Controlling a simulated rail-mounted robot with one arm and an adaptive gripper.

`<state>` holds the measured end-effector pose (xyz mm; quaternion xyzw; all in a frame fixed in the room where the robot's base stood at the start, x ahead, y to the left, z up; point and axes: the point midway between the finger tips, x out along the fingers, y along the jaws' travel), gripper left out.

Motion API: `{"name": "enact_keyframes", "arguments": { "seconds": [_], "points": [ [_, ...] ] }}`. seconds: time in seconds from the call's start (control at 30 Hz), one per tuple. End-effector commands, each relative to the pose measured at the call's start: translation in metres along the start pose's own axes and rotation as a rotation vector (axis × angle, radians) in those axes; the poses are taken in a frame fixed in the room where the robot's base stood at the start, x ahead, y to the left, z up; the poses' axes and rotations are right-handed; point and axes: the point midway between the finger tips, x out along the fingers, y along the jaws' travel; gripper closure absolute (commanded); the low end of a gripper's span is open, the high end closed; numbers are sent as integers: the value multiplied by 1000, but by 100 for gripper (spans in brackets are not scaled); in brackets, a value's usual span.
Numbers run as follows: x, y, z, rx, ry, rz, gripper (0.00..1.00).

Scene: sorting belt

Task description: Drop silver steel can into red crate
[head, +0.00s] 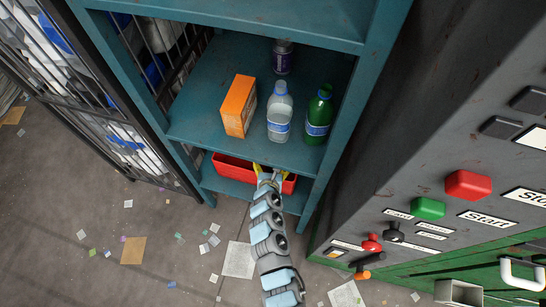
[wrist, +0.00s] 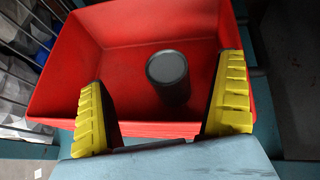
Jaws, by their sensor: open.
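The red crate (head: 231,169) sits on the lower shelf of the teal rack. It fills much of the wrist view (wrist: 62,75). A plain grey metal can (wrist: 167,72) shows there inside the crate's outline, its round end facing the camera. I cannot tell whether it rests on the crate floor or is above it. My gripper (head: 268,170) is at the crate, below the upper shelf. Its yellow fingers are spread wide, one on each side of the can in the wrist view, with visible gaps. The can is hidden in the head view.
An orange box (head: 238,106), a clear bottle (head: 280,112), a green bottle (head: 319,115) and a dark can with a purple band (head: 282,57) stand on the shelf above. A control panel (head: 470,130) with buttons is at right. A wire cage (head: 95,90) stands at left.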

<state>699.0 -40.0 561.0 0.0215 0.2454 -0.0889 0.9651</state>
Motion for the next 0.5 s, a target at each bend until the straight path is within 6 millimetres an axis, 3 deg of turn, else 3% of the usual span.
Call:
{"name": "enact_keyframes", "arguments": {
  "seconds": [0.2,0.5],
  "points": [
    [-24,1,2,-1,-3,4,0],
    [-36,1,2,0,-2,2,0]
  ]
}}
